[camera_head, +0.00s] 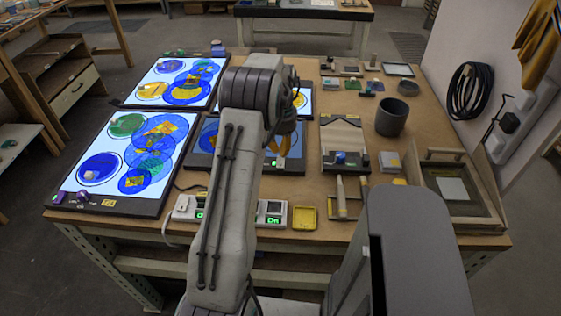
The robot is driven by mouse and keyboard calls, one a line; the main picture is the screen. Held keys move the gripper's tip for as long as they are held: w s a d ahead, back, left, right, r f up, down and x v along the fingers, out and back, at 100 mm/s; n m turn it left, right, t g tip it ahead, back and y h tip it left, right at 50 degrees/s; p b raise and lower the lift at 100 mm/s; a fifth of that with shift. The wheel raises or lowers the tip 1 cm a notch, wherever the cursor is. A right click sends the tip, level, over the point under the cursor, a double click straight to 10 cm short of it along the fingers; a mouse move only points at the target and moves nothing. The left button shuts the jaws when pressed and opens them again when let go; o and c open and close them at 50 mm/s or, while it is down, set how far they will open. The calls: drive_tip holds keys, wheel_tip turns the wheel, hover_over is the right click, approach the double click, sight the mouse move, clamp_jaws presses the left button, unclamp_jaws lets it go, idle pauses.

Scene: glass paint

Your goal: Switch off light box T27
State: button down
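Several light boxes lie on the workbench, and I cannot read which is T27. The front left box (98,193) is lit white, with blue, green and yellow glass discs on it. The back left box (140,93) is also lit, and a lit one (304,101) shows partly behind my arm. The front middle box (204,160) looks dark. A switch unit (183,208) with green-lit displays sits at the front edge, partly behind my arm; the right display (273,219) seems to read "On". My gripper (280,150) hangs over the dark box; its fingers are not clear.
A dark grey pot (392,117), a wooden tray (465,210) and small tools crowd the right side. A cable (167,228) runs over the front edge. A black cable coil (471,91) hangs on the right wall.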

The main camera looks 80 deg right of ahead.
sight(281, 158)
drive_tip(key=shift+f+b, duration=0.9)
drive_tip(key=shift+f, duration=0.5)
idle(0.7)
drive_tip(key=shift+r, duration=0.15)
drive_tip(key=shift+r+p, duration=2.8)
drive_tip(key=shift+r, duration=0.65)
